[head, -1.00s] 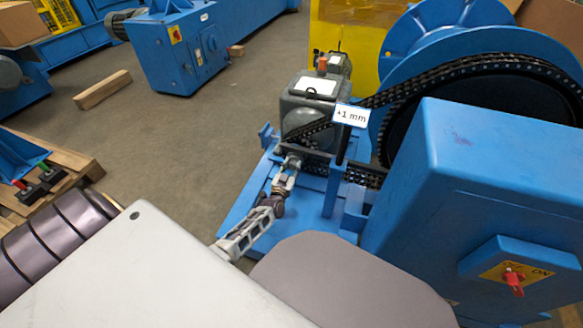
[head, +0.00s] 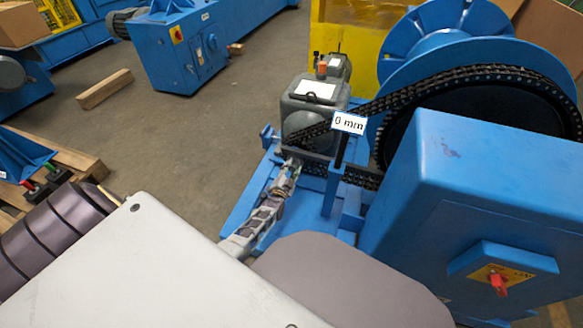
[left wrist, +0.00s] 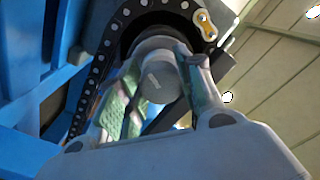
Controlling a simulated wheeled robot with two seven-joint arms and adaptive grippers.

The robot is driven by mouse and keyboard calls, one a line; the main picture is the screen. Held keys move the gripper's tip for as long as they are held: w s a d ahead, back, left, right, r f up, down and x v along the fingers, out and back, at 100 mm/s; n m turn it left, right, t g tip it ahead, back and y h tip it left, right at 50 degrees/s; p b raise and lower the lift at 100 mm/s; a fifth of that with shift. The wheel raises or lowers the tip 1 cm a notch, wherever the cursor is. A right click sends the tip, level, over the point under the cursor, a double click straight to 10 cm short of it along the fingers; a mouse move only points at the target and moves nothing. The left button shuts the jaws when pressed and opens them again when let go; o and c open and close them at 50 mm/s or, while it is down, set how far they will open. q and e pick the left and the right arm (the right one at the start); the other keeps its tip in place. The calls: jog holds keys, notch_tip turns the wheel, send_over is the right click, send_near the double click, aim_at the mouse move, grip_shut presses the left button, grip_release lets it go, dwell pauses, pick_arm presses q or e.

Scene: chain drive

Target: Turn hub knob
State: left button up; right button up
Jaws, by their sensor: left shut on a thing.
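The hub knob (left wrist: 156,84) is a grey round knob with a short pale mark on its face, seen end-on in the left wrist view. My left gripper (left wrist: 160,68) has a finger on each side of it and is shut on it. In the head view my left gripper (head: 293,168) reaches up to the small sprocket's hub below the grey gearbox (head: 313,98), and its fingers hide the knob there. The black chain (head: 400,94) runs from there to the large wheel. A label (head: 349,123) reads "0 mm". My right gripper is not in view.
A large blue box with a red switch (head: 498,284) stands at the right. A blue base frame (head: 246,206) lies under the gearbox. A gold chain link (left wrist: 206,25) shows in the left wrist view. Open floor (head: 170,150) lies to the left.

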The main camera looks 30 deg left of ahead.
pick_arm(q)
jog(key=shift+m+p, duration=0.3)
jog(key=shift+m, duration=1.3)
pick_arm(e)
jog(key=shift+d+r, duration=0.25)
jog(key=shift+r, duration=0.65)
pick_arm(q)
jog(key=o, duration=1)
jog(key=shift+o, duration=0.2)
jog(key=shift+s, duration=0.2)
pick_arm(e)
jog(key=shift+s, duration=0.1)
pick_arm(q)
jog(key=v, duration=1.1)
jog(key=shift+s, duration=0.3)
